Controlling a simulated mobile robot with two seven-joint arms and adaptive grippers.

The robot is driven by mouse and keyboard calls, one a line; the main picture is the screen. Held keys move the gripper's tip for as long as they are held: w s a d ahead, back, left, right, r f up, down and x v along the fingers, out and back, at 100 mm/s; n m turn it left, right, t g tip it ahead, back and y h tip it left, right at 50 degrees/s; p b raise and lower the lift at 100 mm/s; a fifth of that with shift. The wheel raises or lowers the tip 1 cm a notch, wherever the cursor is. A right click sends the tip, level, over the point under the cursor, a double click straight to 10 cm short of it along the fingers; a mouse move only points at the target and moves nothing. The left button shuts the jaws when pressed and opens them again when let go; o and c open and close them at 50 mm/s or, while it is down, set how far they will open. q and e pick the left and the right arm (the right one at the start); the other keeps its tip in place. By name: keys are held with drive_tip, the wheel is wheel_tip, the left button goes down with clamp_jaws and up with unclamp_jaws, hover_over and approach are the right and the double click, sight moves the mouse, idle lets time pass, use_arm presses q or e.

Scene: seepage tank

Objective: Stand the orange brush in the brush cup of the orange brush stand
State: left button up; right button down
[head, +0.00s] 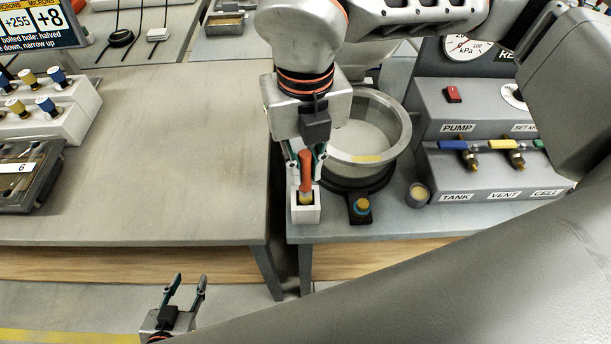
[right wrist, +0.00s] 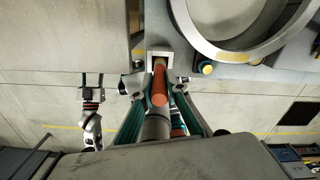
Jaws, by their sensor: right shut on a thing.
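The orange brush (head: 305,170) is held upright by my right gripper (head: 306,156), which is shut on it. In the right wrist view the brush (right wrist: 159,88) lies between the fingers of my right gripper (right wrist: 159,80). The brush stand, a pale square cup (head: 306,216), stands at the near left corner of the right table. The brush's yellowish lower end shows at the cup's opening; how deep it sits, I cannot tell. The cup's rim (right wrist: 160,50) also shows in the right wrist view. My left gripper (head: 187,286) is open and empty, low in front of the left table.
A large round metal tank (head: 392,150) stands right behind the cup. A dark block with a blue-yellow knob (head: 360,207) and a small round pot (head: 418,195) stand to its right, before the valve panel (head: 480,175). The left table (head: 170,160) is mostly clear.

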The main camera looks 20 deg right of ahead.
sight(305, 181)
wheel_tip(305, 181, down, 4)
drive_tip(key=shift+r, duration=0.1)
drive_tip(key=shift+b, duration=0.4)
drive_tip(key=c, duration=2)
unclamp_jaws()
